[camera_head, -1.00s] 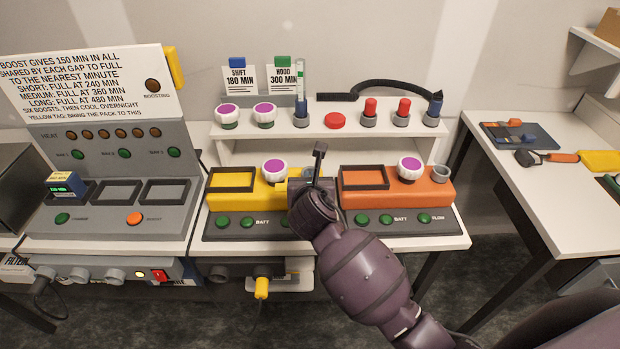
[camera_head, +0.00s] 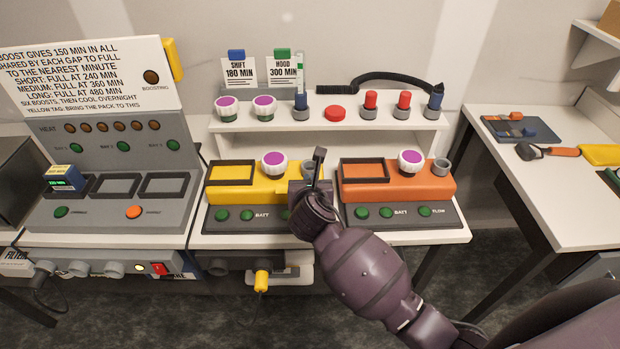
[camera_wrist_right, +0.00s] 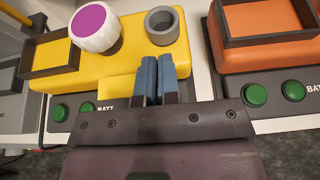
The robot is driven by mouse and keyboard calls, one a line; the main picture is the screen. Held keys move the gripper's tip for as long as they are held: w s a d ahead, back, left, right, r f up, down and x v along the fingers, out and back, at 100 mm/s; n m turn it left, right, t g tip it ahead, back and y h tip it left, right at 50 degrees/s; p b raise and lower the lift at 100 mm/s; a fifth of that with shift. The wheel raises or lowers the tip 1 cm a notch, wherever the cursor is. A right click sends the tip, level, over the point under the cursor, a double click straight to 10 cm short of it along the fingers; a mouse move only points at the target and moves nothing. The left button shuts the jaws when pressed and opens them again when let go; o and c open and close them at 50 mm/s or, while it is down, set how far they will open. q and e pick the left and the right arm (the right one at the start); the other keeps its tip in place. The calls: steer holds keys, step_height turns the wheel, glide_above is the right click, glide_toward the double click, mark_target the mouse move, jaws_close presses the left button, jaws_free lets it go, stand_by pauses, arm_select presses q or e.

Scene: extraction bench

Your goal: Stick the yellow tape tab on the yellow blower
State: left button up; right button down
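The yellow blower (camera_head: 229,174) stands on the middle bench, with a purple-topped white knob and a grey port on top. My right gripper (camera_head: 318,160) is at the right front of this blower. In the right wrist view its two blue fingers (camera_wrist_right: 158,70) are almost together, just in front of the grey port. A flat, lighter yellow piece, seemingly the yellow tape tab (camera_wrist_right: 117,88), shows beside and behind the fingers, against the blower's front. Its edge at the fingers is hidden, and whether it touches the blower is unclear. My left gripper is not in view.
The orange blower (camera_head: 400,188) stands close on the right. A white shelf (camera_head: 330,146) with knobs and coloured plugs is behind. The grey charging station (camera_head: 110,215) is at left, holding a battery pack (camera_head: 64,178). A side table (camera_head: 545,195) is at right.

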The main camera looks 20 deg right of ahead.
steer(key=shift+w+f+b, duration=0.1)
steer(key=shift+f+b, duration=0.25)
steer(key=shift+f, duration=1.05)
steer(key=shift+w+d+f, duration=0.1)
steer(key=shift+w+f, duration=0.05)
steer(key=shift+w+d+p, duration=0.25)
steer(key=shift+w+p, duration=0.05)
steer(key=shift+w, duration=0.6)
steer(key=shift+w+d+p, duration=0.25)
steer(key=shift+w, duration=0.65)
steer(key=shift+f, duration=0.35)
steer(key=c, duration=1.3)
jaws_free()
steer(key=shift+o, duration=0.2)
steer(key=v, duration=1)
steer(key=shift+s, duration=0.4)
